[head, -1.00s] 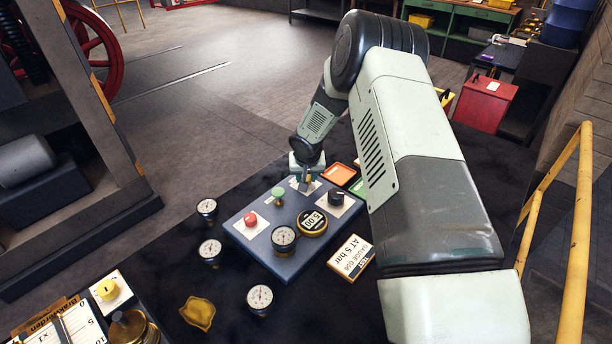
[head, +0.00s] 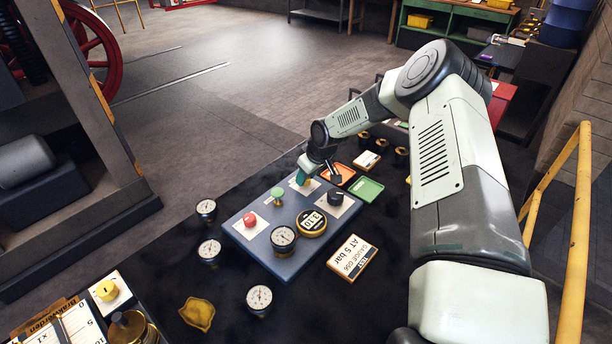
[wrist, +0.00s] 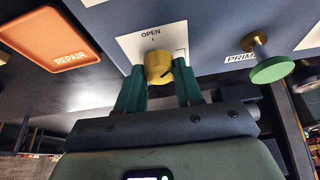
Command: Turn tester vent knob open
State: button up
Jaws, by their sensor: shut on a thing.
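The tester (head: 262,262) is a blue panel box on the dark bench, with a red knob (head: 250,219), a green knob (head: 277,193), a black knob (head: 335,197), a dial gauge (head: 284,238) and a round display (head: 311,223) reading about 3.10. The yellow vent knob (wrist: 157,66) sits on a white plate marked OPEN in the wrist view; its dark pointer line slants to the right, away from the OPEN tick. My gripper (wrist: 158,84) is shut on the vent knob, one green finger on each side. In the head view my gripper (head: 303,179) mostly hides the knob.
An orange REPAIR tray (wrist: 55,40) and a green tray (head: 366,189) lie beside the tester. Three loose gauges, one here (head: 259,298), stand to its left and front. A test card (head: 352,257) lies to its right. A yellow rail (head: 572,240) runs along the right.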

jog(key=n, duration=0.2)
jog(key=n+g+y, duration=0.1)
jog(key=n, duration=0.1)
jog(key=shift+w+n+g, duration=0.1)
jog(key=shift+n+g, duration=0.2)
jog(key=n+g, duration=0.1)
jog(key=n, duration=0.3)
jog(key=shift+d+n+g, duration=0.1)
jog(key=shift+n+g, duration=0.3)
jog(key=shift+f, duration=0.1)
jog(key=o, duration=1)
jog(key=shift+o, duration=0.2)
jog(key=v, duration=1.1)
jog(key=shift+d, duration=0.15)
